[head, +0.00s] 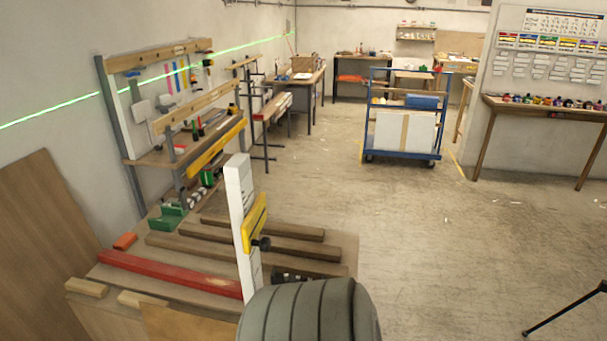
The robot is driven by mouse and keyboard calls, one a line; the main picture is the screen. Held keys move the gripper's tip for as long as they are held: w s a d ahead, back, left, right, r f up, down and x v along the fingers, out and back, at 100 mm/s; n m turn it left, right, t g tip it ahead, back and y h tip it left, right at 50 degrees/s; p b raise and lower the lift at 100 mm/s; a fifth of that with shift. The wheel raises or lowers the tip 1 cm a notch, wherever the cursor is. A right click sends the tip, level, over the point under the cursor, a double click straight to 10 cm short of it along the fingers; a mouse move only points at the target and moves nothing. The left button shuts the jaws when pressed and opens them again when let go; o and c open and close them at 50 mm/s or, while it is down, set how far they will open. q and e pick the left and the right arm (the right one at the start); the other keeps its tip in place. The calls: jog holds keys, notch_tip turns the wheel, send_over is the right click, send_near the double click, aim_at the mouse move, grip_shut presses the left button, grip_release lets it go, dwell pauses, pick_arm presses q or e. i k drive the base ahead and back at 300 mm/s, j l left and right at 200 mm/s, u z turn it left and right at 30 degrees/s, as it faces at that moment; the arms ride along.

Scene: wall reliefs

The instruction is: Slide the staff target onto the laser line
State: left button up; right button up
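A white staff (239,215) stands upright, slightly tilted in the picture, at the right part of the near workbench. A yellow target (255,222) with a dark knob is on the staff, around its middle. The bright green laser line (245,48) runs along the left wall, rising in the picture from the left edge towards the back corner. In the picture the target is lower than the line's visible stretch. A ribbed dark grey part of my own body hides the staff's foot. I cannot make out either gripper's fingers.
The near workbench (205,268) holds a red bar (170,274), brown wooden bars and small blocks. Behind it stands a tool rack (128,115). A blue cart (408,158) stands further back. A black leg (566,310) shows at the lower right. The floor right of the bench is mostly clear.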

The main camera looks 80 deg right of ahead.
aim_at(252, 225)
jog(key=z, duration=2.3)
jog(key=u, duration=2.55)
jog(key=z, duration=2.55)
jog(key=k+l+z, duration=0.1)
jog(key=l, duration=0.25)
